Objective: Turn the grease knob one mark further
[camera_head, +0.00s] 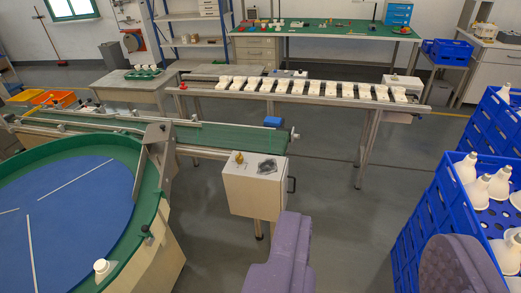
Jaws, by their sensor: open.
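A cream box (252,193) stands on legs at the near end of the green belt conveyor, in the middle of the view. A small yellow knob (239,158) sits on its top, at the left, and looks like the grease knob. A dark grey fitting (266,166) lies to its right on the same top. Any marks around the knob are too small to read. My gripper (372,235) shows at the bottom as two purple-grey fingers, wide apart with nothing between them. It is apart from the box, nearer to me and to its right.
A round blue table (75,220) with a green rim fills the left. Blue crates (425,205) with white bulbs stand at right. The green conveyor (225,137) and a rack line of white holders (290,98) lie behind the box. Grey floor is open right of the box.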

